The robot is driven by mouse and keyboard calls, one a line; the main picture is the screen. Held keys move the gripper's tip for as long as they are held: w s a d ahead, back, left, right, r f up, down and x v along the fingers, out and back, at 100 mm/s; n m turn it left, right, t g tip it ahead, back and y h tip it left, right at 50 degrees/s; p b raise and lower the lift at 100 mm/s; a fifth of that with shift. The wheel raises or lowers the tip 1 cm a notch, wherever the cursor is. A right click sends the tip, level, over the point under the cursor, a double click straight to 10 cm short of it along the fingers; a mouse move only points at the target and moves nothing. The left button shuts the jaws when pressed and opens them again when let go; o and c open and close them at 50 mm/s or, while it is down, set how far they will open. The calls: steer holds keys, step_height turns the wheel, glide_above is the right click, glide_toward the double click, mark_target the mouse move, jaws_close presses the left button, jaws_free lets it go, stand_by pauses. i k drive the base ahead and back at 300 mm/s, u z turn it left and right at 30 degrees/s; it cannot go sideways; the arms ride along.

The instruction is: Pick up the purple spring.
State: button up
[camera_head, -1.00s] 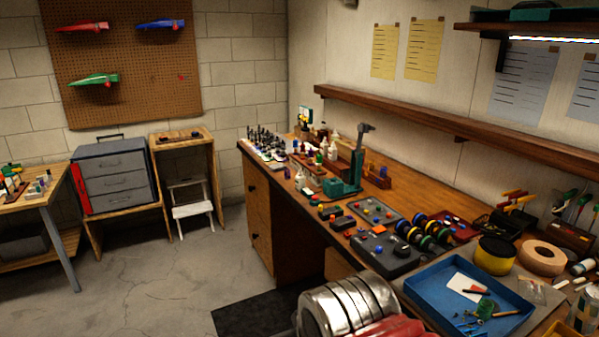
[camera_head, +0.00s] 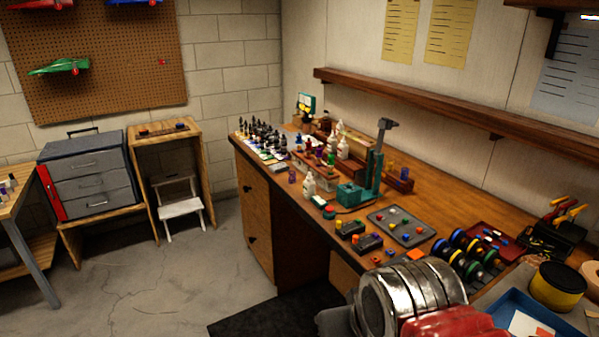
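A small purple object (camera_head: 292,175) stands on the wooden workbench (camera_head: 450,223), near its front left edge and beside a white bottle. It is too small for me to tell whether it is the purple spring. Another small bluish-purple item (camera_head: 403,173) sits in a wooden holder right of the green press. Part of my arm, silver and red, fills the bottom centre right of the view and hides part of the bench. My gripper's fingers are not in view.
The green press (camera_head: 369,180) stands mid-bench. Several dark bottles (camera_head: 262,137) crowd the far left end, with a grey tray (camera_head: 400,223) and coloured wheels (camera_head: 468,254) nearer. A blue tray (camera_head: 505,310) is at lower right. The concrete floor (camera_head: 140,275) left of the bench is open.

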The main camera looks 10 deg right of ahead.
mark_target(290, 178)
steer(key=i, duration=0.75)
steer(key=u, duration=0.5)
steer(key=i, duration=0.6)
steer(key=u, duration=0.7)
steer(key=i, duration=0.45)
steer(key=u, duration=0.3)
